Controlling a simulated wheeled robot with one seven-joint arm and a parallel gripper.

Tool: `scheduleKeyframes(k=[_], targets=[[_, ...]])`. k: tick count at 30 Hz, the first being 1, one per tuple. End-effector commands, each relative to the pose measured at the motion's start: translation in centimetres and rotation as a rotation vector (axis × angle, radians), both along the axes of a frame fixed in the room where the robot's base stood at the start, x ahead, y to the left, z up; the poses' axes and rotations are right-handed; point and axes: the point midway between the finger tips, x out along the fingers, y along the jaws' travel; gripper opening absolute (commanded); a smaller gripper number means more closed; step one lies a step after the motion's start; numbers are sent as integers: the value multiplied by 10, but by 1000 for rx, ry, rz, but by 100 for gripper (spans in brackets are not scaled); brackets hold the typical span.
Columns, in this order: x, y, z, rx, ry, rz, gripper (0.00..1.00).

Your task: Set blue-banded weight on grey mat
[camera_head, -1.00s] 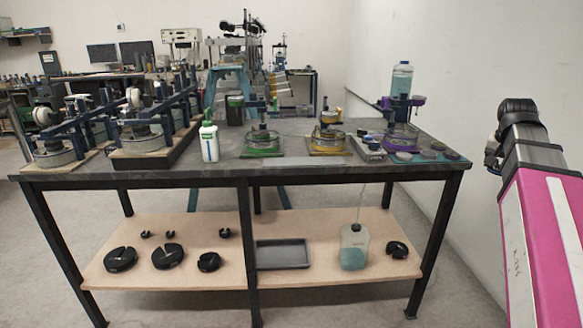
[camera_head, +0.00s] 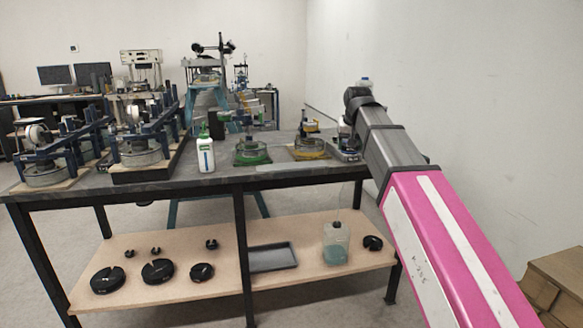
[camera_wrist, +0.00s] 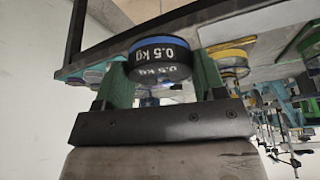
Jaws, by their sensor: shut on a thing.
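My gripper (camera_wrist: 160,82) is shut on the blue-banded weight (camera_wrist: 158,62), a black disc marked 0.5 kg with a blue band along its upper rim. The weight sits between the two green fingers in the wrist view. In the head view my arm reaches to the table's right end and hides the gripper and the weight. A flat light grey patch, seemingly the grey mat (camera_head: 298,169), lies at the table's front edge, left of my arm. The weight appears apart from it.
The workbench (camera_head: 215,181) carries green (camera_head: 252,155) and yellow (camera_head: 308,151) ringed devices, and a white bottle (camera_head: 205,152). The lower shelf holds several black slotted weights, a dark tray (camera_head: 272,257) and a jug (camera_head: 336,245). A cardboard box (camera_head: 555,285) stands at the right.

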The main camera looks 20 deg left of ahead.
Motion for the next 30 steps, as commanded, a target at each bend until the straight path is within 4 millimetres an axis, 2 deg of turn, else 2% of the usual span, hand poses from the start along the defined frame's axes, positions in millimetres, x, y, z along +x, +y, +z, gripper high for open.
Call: scheduleKeyframes(k=[1, 6, 9, 12, 16, 19, 30], targets=[[-1, 27, 5, 1, -1, 43, 23], [-16, 92, 15, 1, -3, 161, 23], [-25, 120, 20, 2, -4, 212, 23], [-32, 139, 22, 2, -4, 248, 23], [-35, 151, 23, 1, -4, 271, 23], [-26, 152, 18, 1, -3, 275, 23], [42, 144, -23, 1, -2, 273, 23]])
